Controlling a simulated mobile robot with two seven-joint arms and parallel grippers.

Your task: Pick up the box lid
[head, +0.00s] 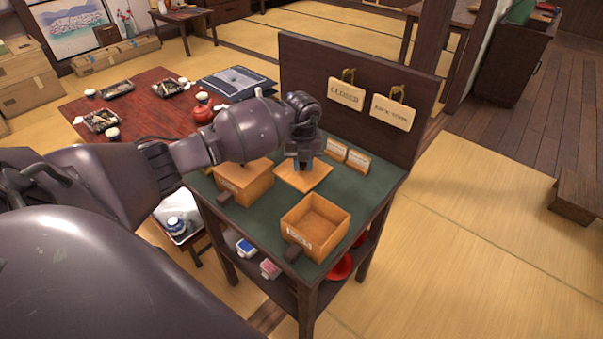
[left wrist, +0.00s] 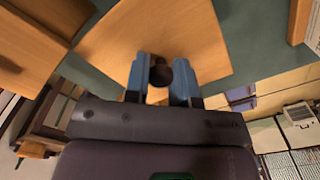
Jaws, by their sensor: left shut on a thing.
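The box lid (head: 290,181) is a flat square wooden board over the green top of the stand, between two wooden boxes. In the left wrist view the lid (left wrist: 200,30) fills the upper middle, with a dark round knob (left wrist: 160,73). My left gripper (head: 305,165) points down at the lid. Its blue fingers (left wrist: 162,82) are shut on the knob. I cannot tell whether the lid rests on the green top or hangs just above it. An open, empty wooden box (head: 315,218) with a label stands in front of it. My right gripper is out of view.
Another wooden box (head: 243,184) stands left of the lid, partly behind my arm. A dark back panel (head: 300,65) carries two hanging signs. A lower shelf holds small items. A low red table (head: 140,128) is beyond.

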